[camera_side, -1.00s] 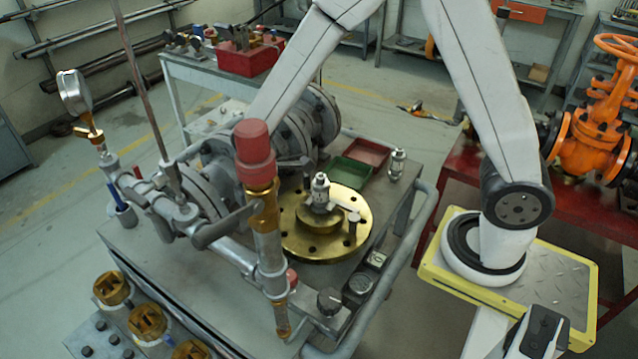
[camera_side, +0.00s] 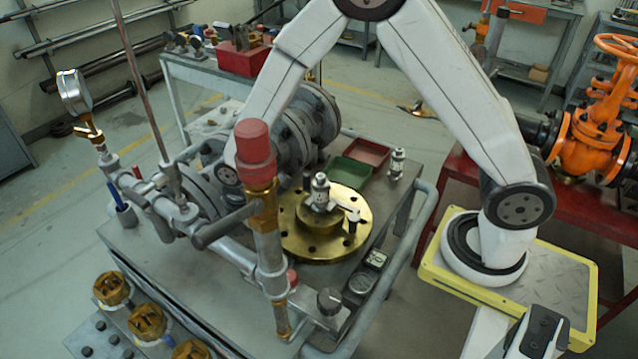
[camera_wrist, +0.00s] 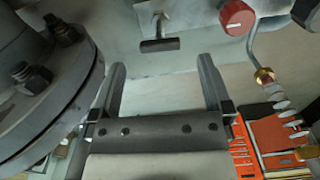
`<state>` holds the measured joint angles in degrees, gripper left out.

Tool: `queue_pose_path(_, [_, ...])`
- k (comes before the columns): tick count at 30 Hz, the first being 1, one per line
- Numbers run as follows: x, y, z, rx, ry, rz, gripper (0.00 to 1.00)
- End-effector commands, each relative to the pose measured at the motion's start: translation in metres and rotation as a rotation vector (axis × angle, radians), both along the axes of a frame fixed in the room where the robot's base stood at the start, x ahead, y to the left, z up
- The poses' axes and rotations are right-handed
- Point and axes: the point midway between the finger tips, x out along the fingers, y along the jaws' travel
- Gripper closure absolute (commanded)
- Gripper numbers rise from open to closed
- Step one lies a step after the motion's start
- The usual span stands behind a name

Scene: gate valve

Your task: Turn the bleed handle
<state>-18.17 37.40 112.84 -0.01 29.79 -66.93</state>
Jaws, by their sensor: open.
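In the wrist view, a dark T-shaped handle (camera_wrist: 160,45), which I take for the bleed handle, stands out on a short stem from a pale grey surface. My gripper (camera_wrist: 163,62) is open and empty. Its two fingers point toward the handle. The crossbar shows in line with the gap, just past the fingertips; I cannot tell how far beyond them it is. In the side view my arm reaches down behind the red-capped pipe (camera_side: 257,160), and my fingers cannot be made out there. I cannot pick out the handle for sure in that view.
A bolted grey flange (camera_wrist: 50,85) is close at left in the wrist view. A red knob (camera_wrist: 237,17) and a bent thin pipe (camera_wrist: 255,55) are at right, above an orange tray (camera_wrist: 275,140) of tools. A brass flange (camera_side: 300,240) sits on the cart.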

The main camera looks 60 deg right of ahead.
Motion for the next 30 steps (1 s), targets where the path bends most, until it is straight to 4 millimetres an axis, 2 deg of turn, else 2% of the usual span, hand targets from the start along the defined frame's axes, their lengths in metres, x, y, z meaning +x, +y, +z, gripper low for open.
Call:
queue_pose_path(6, [0.000,0.000,-0.025,-0.001,0.002,-0.001,0.00])
queue_pose_path(12, [0.000,0.000,-0.041,0.000,0.001,-0.001,0.00])
queue_pose_path(26, [0.000,0.000,-0.048,0.000,0.000,-0.001,0.00])
queue_pose_path(29, [0.000,0.000,-0.048,0.000,0.000,-0.001,0.29])
queue_pose_path(30, [0.000,0.000,-0.048,0.000,0.000,-0.001,0.41])
